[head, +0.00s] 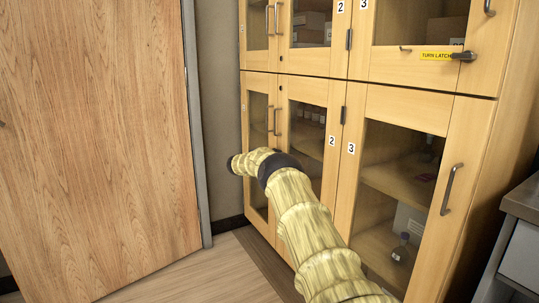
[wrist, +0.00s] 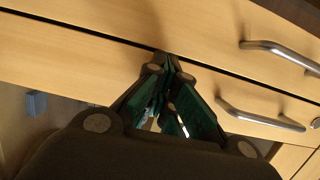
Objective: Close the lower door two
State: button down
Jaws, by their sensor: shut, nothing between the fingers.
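Lower door two (head: 312,93) is a light wood framed glass door in the lower row, with a "2" label near its right edge. It looks flush or nearly flush with the cabinet; a small gap cannot be ruled out. My arm crosses in front of its middle and lower part. Its bar handle (head: 275,122) shows beside the neighbouring door's handle (head: 268,118). Contact cannot be told. In the head view the fingers are hidden.
Lower door three (head: 400,105) stands to the right and looks shut. Upper doors are above, one with a yellow latch label (head: 436,56). A large wooden door (head: 95,130) stands to the left, with some open floor (head: 190,275) before it. A grey counter (head: 522,200) is at right.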

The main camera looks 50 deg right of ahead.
jog(key=shift+s+d+r, duration=0.4)
jog(key=shift+s+d, duration=0.1)
jog(key=shift+d, duration=0.2)
jog(key=w+a+p, duration=0.1)
jog(key=w+a, duration=0.2)
jog(key=a, duration=0.4)
jog(key=w+a+p, duration=0.2)
jog(key=a, duration=0.5)
jog(key=shift+w+a+f+p, duration=0.25)
jog(key=shift+w+f+p, duration=0.05)
jog(key=shift+w+f, duration=0.15)
